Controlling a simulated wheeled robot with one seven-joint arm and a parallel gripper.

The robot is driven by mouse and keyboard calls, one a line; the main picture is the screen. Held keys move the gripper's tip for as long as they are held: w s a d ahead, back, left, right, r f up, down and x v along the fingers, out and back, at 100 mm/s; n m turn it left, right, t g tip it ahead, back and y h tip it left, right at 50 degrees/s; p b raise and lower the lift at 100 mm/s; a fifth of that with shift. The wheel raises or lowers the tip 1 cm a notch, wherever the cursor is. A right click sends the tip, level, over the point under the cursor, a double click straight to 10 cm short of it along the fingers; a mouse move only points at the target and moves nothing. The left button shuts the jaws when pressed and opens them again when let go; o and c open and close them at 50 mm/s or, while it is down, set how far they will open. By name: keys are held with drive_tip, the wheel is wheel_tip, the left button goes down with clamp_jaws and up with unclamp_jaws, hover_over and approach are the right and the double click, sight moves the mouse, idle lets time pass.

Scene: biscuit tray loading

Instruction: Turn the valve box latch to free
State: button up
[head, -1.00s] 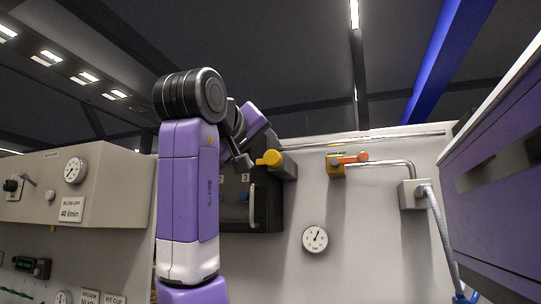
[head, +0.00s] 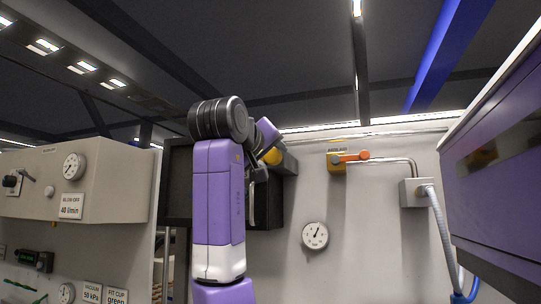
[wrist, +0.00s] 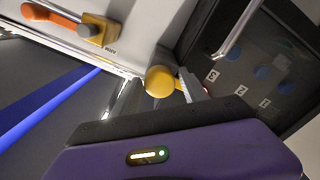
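The valve box (head: 265,212) is a dark box on the pale wall, partly hidden behind my arm in the head view. It also shows in the wrist view (wrist: 238,75), with a bar handle and number labels. The latch is a yellow knob (wrist: 160,80) on a grey body at the box's upper right corner in the head view (head: 275,157). My gripper (wrist: 158,92) is at the latch, one finger to each side of the yellow knob. The fingers look apart, with a gap beside the knob. Contact with the knob is unclear.
A yellow valve (head: 337,160) with an orange lever sits on the wall to the right, joined to a pipe. A round gauge (head: 315,236) hangs below it. A purple cabinet (head: 495,190) stands at the right. A beige panel (head: 105,185) with dials is at the left.

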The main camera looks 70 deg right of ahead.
clamp_jaws()
drive_tip(key=shift+m, duration=0.3)
drive_tip(key=m, duration=0.3)
drive_tip(key=shift+m, duration=0.3)
drive_tip(key=m, duration=0.4)
drive_tip(key=shift+m, duration=0.3)
drive_tip(key=m, duration=0.4)
drive_tip(key=shift+m, duration=2.5)
drive_tip(key=shift+o, duration=1.7)
unclamp_jaws()
